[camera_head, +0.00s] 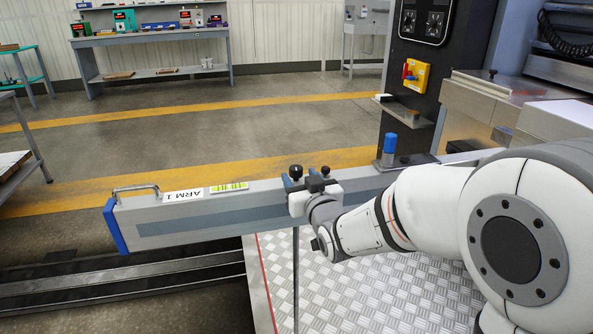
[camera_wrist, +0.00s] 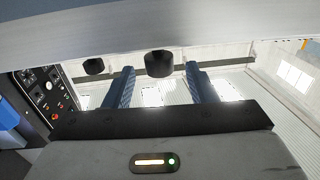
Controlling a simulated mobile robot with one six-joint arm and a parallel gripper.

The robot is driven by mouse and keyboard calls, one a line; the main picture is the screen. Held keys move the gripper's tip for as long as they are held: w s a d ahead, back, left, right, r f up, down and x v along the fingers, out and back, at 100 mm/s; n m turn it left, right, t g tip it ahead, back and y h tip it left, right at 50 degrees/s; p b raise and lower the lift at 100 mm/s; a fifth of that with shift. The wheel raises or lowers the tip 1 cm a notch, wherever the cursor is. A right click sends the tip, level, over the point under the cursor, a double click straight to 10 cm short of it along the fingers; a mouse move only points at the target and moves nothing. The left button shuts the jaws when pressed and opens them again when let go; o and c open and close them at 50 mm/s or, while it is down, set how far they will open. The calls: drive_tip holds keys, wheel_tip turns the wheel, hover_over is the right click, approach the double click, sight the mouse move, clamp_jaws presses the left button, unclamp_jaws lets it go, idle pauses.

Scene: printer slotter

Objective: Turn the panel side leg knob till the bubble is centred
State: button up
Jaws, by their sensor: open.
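The grey beam marked ARM 1 (camera_head: 165,226) carries a yellow-green level vial (camera_head: 229,187); its bubble is too small to make out. Two black knobs show at the beam, a left one (camera_head: 296,171) and a right one (camera_head: 325,171). My gripper (camera_head: 300,182) is at the beam beside these knobs. In the wrist view my gripper (camera_wrist: 160,80) is open, its two blue fingers apart. One black knob (camera_wrist: 159,63) appears between them, another (camera_wrist: 94,66) to their left. Contact is not visible.
A thin rod (camera_head: 296,270) runs down below the left knob to the tread-plate floor. A black control panel (camera_head: 425,20) and a blue-capped post (camera_head: 390,145) stand to the right. A metal handle (camera_head: 136,190) tops the beam's left end. A workbench (camera_head: 150,36) is far back.

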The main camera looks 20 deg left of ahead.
drive_tip(key=v, duration=0.4)
drive_tip(key=shift+d+r+p, duration=0.1)
drive_tip(key=shift+p, duration=0.25)
drive_tip(key=s+d+r+m+g+h+p, duration=0.2)
drive_tip(key=d+r+h+p, duration=0.2)
drive_tip(key=d+r+p, duration=0.35)
drive_tip(key=s+d+r+m+g+h+p, duration=0.15)
drive_tip(key=d+r+h+p, duration=0.25)
drive_tip(key=d+p, duration=0.55)
drive_tip(key=s+d+r+m+g+h+p, duration=0.1)
drive_tip(key=s+d+r+g+p, duration=0.3)
drive_tip(key=s, duration=0.5)
drive_tip(key=s+d+r+m+g+h+p, duration=0.1)
drive_tip(key=s+d+r+m+g+p, duration=0.2)
drive_tip(key=s+d+r+p, duration=0.5)
drive_tip(key=shift+s+d+g+h+p, duration=0.4)
drive_tip(key=shift+s+d+g+p, duration=0.25)
drive_tip(key=shift+d+p, duration=0.4)
